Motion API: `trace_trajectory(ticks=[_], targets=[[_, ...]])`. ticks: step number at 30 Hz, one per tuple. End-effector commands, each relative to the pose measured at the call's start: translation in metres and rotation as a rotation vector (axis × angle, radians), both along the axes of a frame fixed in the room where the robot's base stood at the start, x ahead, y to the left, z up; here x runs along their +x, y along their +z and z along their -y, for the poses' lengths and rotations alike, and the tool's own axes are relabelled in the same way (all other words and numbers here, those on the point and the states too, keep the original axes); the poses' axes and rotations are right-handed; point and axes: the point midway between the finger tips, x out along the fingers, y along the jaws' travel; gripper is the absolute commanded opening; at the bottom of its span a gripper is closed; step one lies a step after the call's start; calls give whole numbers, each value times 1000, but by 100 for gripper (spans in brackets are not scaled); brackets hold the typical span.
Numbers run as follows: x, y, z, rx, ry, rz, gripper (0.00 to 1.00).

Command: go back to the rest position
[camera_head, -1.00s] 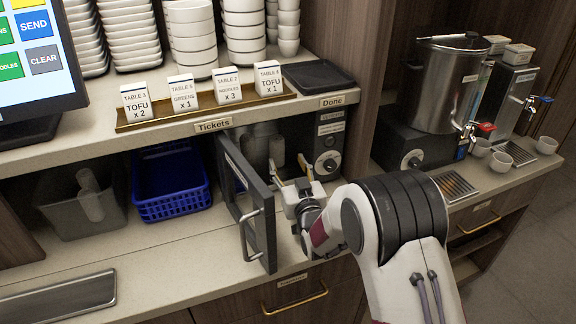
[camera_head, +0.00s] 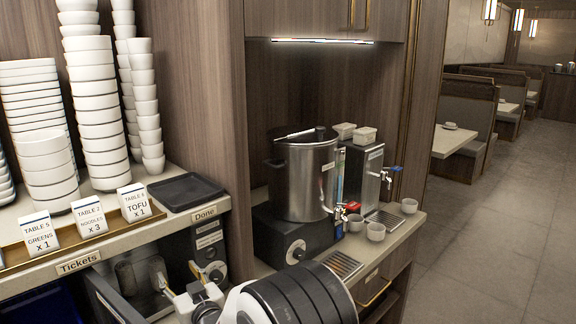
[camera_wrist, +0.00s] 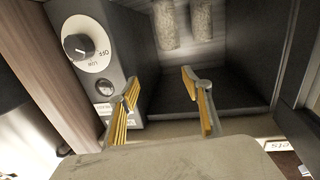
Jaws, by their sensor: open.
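My gripper (camera_head: 181,281) is at the lower left of the head view, in front of the open dark appliance (camera_head: 209,238) under the shelf. In the wrist view my gripper (camera_wrist: 161,77) shows two yellow-padded fingers spread apart with nothing between them. Beyond them is the appliance's dark interior, with two pale, speckled cylindrical things (camera_wrist: 200,27) at the back. The appliance's knob (camera_wrist: 78,46), marked OFF and LOW, is left of the fingers. The open door (camera_head: 104,296) stands left of my gripper, partly cut off by the frame.
Above are the Tickets rail (camera_head: 88,243) with order cards, a black tray (camera_head: 186,191) and stacked white bowls (camera_head: 97,115). To the right stand a steel urn (camera_head: 304,180) on a black base, a second dispenser (camera_head: 363,175) and small cups (camera_head: 376,231). The aisle floor (camera_head: 480,240) is clear.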

Motion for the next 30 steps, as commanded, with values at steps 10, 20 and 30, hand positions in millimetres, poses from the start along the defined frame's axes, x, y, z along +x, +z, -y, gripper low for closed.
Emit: trace_trajectory(ticks=[10,20,30], targets=[[6,42,68,-69,-86,-95,49],[-9,74,141,-135,-170,-204,49],[-45,98,215,-191,-256,-323,49]])
